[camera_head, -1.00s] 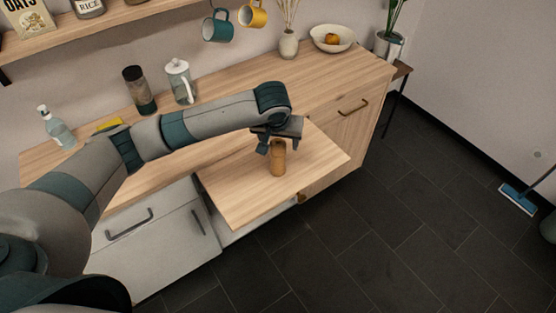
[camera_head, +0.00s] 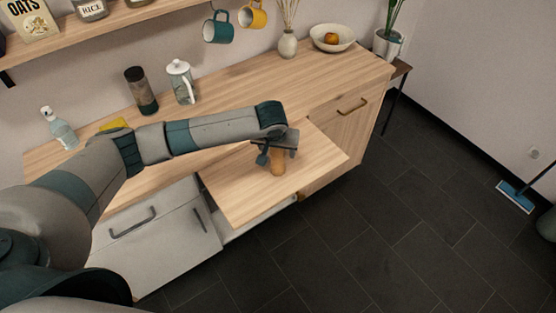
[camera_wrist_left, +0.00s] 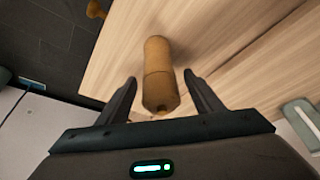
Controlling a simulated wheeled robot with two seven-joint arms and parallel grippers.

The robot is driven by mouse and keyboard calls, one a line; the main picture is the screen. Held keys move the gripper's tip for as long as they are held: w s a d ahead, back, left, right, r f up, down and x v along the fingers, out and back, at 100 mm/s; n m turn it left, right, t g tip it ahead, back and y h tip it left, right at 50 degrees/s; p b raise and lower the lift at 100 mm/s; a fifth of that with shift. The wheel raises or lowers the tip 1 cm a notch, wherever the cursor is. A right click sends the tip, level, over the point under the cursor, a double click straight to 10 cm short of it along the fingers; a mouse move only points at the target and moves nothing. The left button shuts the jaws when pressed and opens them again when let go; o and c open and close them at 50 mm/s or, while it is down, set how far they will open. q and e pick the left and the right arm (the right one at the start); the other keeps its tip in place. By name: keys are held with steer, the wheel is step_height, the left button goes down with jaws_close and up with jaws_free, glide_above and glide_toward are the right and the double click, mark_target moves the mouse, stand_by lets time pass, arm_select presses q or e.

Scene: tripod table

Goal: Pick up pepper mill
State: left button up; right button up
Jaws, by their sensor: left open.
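The wooden pepper mill (camera_head: 278,162) stands on a light wood board (camera_head: 236,203) that juts out from the counter front. In the left wrist view the brown mill (camera_wrist_left: 158,72) shows between the two finger lines, with its near end at the fingertips. My left gripper (camera_head: 270,160) is at the mill, its fingers open with a gap on both sides in the left wrist view (camera_wrist_left: 160,82). The gripper hides the upper part of the mill in the head view. My right gripper is not in view.
Mugs hang above. The board around the mill is clear.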

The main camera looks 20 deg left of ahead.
arm_select(q)
steer(key=shift+c, duration=0.5)
jaws_close()
steer(key=shift+r, duration=0.15)
steer(key=shift+r+b, duration=0.4)
steer(key=shift+r, duration=0.15)
step_height(320, 180, up, 2)
steer(key=shift+r+b, duration=0.2)
steer(key=shift+b, duration=0.45)
steer(key=s+d+r+b, duration=0.2)
steer(key=d+r, duration=0.5)
steer(key=d, duration=0.4)
steer(key=shift+s+d+r+b, duration=0.15)
steer(key=shift+s+d+b, duration=0.1)
steer(key=shift+b, duration=0.5)
